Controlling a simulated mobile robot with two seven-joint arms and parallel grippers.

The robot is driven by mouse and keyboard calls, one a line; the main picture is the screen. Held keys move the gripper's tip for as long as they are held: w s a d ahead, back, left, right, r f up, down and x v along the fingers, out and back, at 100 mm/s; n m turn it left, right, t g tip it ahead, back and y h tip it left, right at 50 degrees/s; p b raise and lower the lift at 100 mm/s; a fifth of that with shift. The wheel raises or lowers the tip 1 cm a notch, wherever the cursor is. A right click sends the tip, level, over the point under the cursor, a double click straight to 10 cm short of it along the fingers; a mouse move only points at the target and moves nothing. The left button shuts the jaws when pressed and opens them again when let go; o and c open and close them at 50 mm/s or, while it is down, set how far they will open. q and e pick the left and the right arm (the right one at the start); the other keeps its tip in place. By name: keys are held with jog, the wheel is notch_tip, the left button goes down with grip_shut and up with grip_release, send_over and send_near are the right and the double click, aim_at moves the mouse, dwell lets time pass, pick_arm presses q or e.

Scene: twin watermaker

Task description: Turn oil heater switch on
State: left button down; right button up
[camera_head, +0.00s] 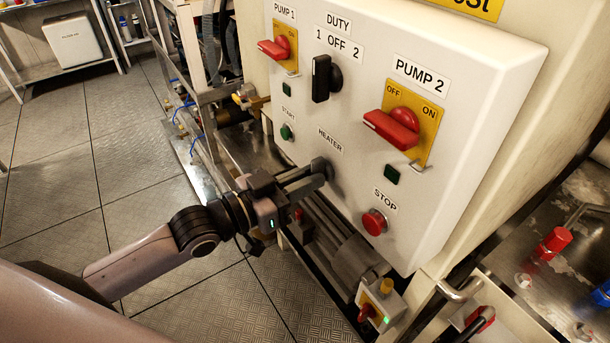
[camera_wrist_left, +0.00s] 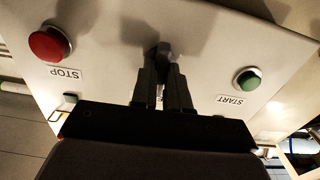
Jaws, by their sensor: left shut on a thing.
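The heater switch (camera_head: 327,167) is a dark knob on the white control panel (camera_head: 345,95), just below the HEATER label (camera_head: 330,140). My left gripper (camera_head: 311,177) reaches it from the lower left, and its fingers are shut on the knob. The fingers hide much of the knob in the head view. In the left wrist view the dark knob (camera_wrist_left: 160,49) sits between the tips of my left gripper (camera_wrist_left: 163,72). I cannot tell which way the knob points. My right gripper is not in view.
The red stop button (camera_head: 375,222) is below and right of the gripper; the green start button (camera_head: 286,132) is above and left. The duty switch (camera_head: 322,78) and two red pump switches (camera_head: 395,128) are higher up. Pipes (camera_head: 335,225) run below the panel.

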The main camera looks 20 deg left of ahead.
pick_arm(q)
jog(key=shift+m, duration=0.3)
jog(key=c, duration=1.1)
grip_release()
jog(key=shift+v, duration=3.55)
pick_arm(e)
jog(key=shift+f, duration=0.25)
